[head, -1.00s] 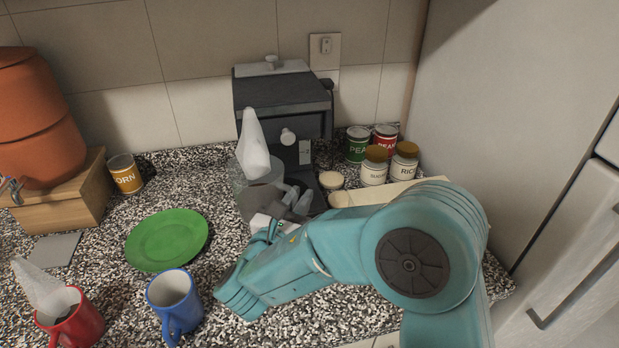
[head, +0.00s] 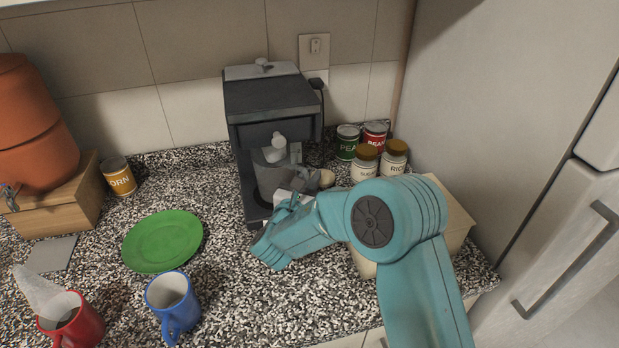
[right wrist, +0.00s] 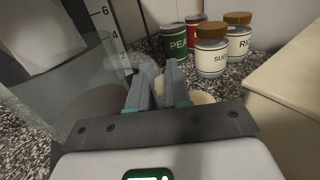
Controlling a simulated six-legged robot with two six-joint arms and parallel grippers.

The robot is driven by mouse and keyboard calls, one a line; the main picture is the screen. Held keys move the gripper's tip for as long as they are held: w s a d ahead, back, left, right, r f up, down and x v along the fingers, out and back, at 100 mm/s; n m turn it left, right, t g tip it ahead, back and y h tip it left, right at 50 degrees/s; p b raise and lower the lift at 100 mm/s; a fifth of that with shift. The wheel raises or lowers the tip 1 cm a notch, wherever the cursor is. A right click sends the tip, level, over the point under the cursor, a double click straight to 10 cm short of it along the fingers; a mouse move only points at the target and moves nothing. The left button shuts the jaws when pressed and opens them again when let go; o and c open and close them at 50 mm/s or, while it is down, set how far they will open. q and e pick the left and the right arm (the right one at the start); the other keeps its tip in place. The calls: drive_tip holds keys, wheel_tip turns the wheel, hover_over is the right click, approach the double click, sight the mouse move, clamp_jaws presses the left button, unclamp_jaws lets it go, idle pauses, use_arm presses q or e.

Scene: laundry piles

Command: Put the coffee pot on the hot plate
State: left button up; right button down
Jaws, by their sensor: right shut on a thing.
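The coffee pot (head: 268,178) is a clear, greyish glass vessel standing upright within the front opening of the black coffee machine (head: 272,97). Its glass wall also shows at the left of the right wrist view (right wrist: 62,95). My right gripper (head: 297,158) is at the pot's right side, shut on its handle; the fingers show in the right wrist view (right wrist: 157,88). The hot plate is hidden beneath the pot and behind my arm, so I cannot tell whether the pot touches it. My left gripper is out of view.
Sugar (head: 364,164) and rice (head: 393,158) jars and two cans stand right of the machine. A pale box lies behind my right arm. A green plate (head: 163,241), blue mug (head: 173,302) and red mug (head: 72,322) sit left. Counter between plate and machine is clear.

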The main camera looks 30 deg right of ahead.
drive_tip(key=shift+s+b, duration=0.1)
drive_tip(key=shift+b, duration=0.2)
drive_tip(key=c, duration=1.1)
unclamp_jaws()
drive_tip(key=shift+f, duration=0.1)
drive_tip(key=shift+a, duration=0.1)
drive_tip(key=shift+r+p, duration=0.25)
drive_tip(key=shift+p, duration=0.05)
drive_tip(key=shift+s+a+f, duration=0.1)
drive_tip(key=shift+s+a, duration=0.05)
drive_tip(key=shift+a, duration=0.15)
drive_tip(key=b+v, duration=0.2)
drive_tip(key=v, duration=0.9)
drive_tip(key=shift+s, duration=0.15)
